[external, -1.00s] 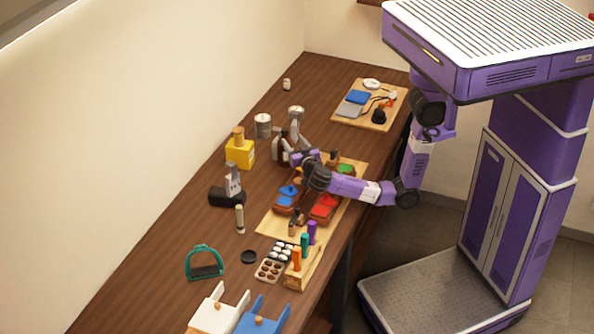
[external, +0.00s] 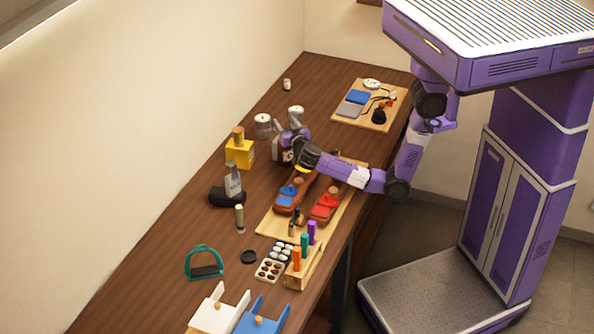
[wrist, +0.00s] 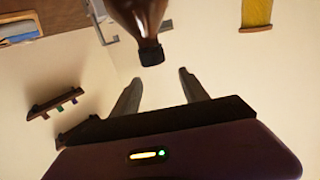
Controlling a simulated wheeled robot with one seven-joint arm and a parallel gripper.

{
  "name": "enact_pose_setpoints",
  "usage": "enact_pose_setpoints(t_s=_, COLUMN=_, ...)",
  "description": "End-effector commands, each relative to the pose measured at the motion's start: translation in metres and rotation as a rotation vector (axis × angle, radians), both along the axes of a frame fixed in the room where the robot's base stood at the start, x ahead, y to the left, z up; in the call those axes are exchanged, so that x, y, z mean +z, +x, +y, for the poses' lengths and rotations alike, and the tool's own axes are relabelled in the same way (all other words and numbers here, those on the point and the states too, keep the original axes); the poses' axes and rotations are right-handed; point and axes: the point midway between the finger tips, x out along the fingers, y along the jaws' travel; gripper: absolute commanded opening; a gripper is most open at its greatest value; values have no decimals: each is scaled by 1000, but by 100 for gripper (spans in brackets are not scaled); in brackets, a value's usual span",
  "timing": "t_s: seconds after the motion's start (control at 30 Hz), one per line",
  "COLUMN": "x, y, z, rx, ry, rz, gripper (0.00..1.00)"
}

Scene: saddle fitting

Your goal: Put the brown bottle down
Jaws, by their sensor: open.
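The brown bottle (external: 277,149) stands on the wooden table in the external view, partly hidden by my gripper and wrist. In the wrist view the brown bottle (wrist: 140,14) shows at the top middle, its black cap pointing toward my fingers. My gripper (wrist: 158,82) is open, with one finger on each side and nothing between them. The bottle's cap appears just beyond the fingertips, apart from them. In the external view my gripper (external: 290,136) is close beside the bottle, its fingers hard to make out.
A wooden board with brown saddle-like pieces (external: 324,207) lies below my forearm. Another board (external: 347,119) with small items lies at the back. Table left of the yellow bottle is clear.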

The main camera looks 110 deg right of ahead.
Motion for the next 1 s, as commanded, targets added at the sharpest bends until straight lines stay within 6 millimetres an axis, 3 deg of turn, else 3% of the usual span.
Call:
enact_pose_setpoints(t_s=0.27, x=-48, y=-1, z=0, rx=-1, ry=2, rz=4, gripper=52)
enact_pose_setpoints(t_s=0.47, x=-43, y=-1, z=-26, rx=-2, ry=1, rz=0, gripper=52)
enact_pose_setpoints(t_s=0.77, x=-43, y=0, z=-30, rx=0, ry=0, rz=0, gripper=52)
enact_pose_setpoints(t_s=1.0, x=-43, y=0, z=-30, rx=0, ry=0, rz=0, gripper=7)
